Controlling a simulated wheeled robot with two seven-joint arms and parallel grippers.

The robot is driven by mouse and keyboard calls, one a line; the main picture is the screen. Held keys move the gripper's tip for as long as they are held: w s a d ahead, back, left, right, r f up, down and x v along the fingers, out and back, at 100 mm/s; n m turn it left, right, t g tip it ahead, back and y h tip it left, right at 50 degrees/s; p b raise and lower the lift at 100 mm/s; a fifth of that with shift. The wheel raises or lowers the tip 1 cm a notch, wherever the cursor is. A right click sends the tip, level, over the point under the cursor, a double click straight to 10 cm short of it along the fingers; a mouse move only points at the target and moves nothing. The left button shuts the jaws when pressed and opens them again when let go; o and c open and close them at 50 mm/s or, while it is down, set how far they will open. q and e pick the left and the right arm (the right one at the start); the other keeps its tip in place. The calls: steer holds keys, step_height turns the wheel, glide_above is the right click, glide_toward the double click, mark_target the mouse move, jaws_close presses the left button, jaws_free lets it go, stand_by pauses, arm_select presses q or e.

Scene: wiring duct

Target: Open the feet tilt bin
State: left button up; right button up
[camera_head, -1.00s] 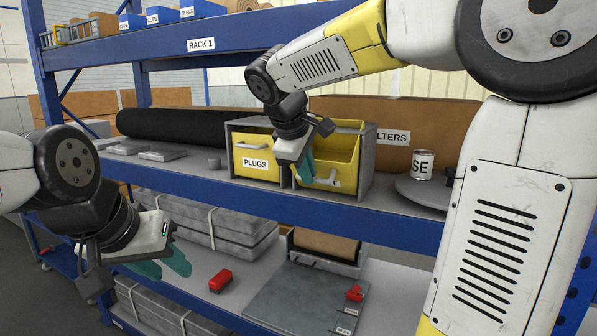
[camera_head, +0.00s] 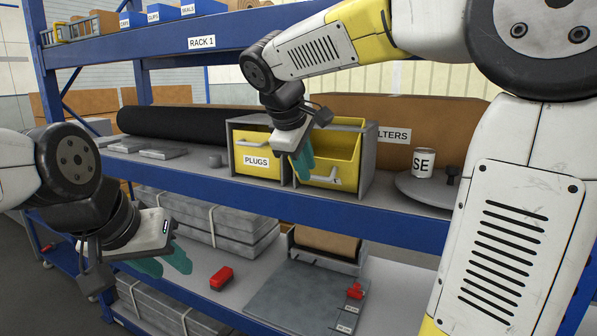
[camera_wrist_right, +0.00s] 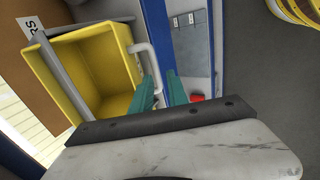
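The tilt-bin housing (camera_head: 369,165) stands on the middle shelf and holds two yellow bins. The left bin (camera_head: 252,144), labelled PLUGS, is shut. The right bin (camera_head: 345,150) is tilted out and open at the top; its label is not readable. It also shows, looking empty, in the right wrist view (camera_wrist_right: 108,60). My right gripper (camera_head: 304,162) is at its front left. In the wrist view its teal fingers (camera_wrist_right: 162,90) are apart, with the lower end of the pale handle (camera_wrist_right: 143,55) between them. My left gripper (camera_head: 166,262) is open and empty, low at left.
A black roll (camera_head: 185,123) and grey slabs lie left of the housing. A can (camera_head: 422,163) stands on a round grey plate (camera_head: 425,193) at right. The lower shelf holds a red block (camera_head: 221,278) and a grey panel (camera_head: 300,297).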

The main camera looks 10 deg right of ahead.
steer(key=v, duration=0.5)
steer(key=shift+s+a+r, duration=0.1)
steer(key=shift+s+r, duration=0.1)
steer(key=shift+r, duration=0.05)
steer(key=s+d+f+m+y, duration=0.2)
steer(key=s+f+m+y, duration=0.1)
steer(key=s+f+m, duration=0.2)
steer(key=s+d+f+m+y, duration=0.2)
steer(key=s+f+m, duration=0.3)
steer(key=s+f, duration=0.4)
steer(key=shift+s+d+f+m+t+y, duration=0.3)
steer(key=shift+s+d+t+y, duration=0.1)
steer(key=shift+s, duration=0.45)
